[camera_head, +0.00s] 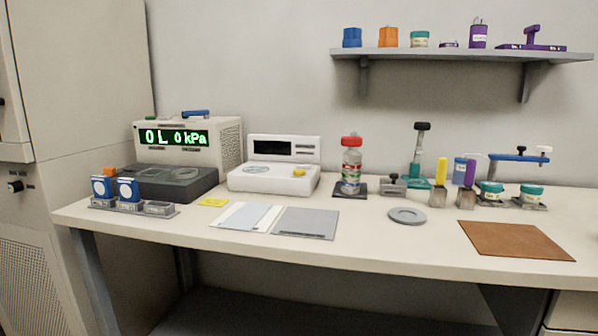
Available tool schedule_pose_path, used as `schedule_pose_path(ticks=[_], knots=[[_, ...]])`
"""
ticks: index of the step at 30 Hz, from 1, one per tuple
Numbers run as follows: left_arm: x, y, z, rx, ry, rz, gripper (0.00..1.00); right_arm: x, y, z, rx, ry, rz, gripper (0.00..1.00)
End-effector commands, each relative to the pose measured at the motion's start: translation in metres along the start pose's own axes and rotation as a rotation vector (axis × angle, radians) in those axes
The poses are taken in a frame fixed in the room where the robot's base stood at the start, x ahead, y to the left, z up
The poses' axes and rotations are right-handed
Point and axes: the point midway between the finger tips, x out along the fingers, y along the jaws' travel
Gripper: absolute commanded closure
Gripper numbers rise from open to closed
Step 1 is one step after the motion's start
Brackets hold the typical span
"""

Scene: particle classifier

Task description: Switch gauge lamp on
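A beige gauge box (220,143) stands at the back left of the bench. Its green display (174,137) is lit and shows characters ending in "kPa". A blue piece (196,113) and a small green piece (150,118) are on its top. No part is clearly readable as a lamp switch from here. A dark grey unit (165,183) in front hides the lower part of the box. Neither of my grippers is in view.
Blue-faced pieces stand in a small rack (130,209) at left. A shelf (460,54) hangs above. The front strip is mostly clear.

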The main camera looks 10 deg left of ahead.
Motion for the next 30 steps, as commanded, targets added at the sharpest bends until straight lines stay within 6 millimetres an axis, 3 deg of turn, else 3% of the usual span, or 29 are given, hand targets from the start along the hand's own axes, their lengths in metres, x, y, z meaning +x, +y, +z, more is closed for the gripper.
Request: schedule_pose_path(ticks=[5, 14, 30], knots=[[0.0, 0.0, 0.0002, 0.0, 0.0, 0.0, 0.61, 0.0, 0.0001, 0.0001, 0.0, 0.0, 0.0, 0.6], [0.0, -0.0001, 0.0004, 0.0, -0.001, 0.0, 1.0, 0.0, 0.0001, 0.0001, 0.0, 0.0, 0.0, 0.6], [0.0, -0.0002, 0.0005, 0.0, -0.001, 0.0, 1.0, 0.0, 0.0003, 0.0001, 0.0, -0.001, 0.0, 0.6]])
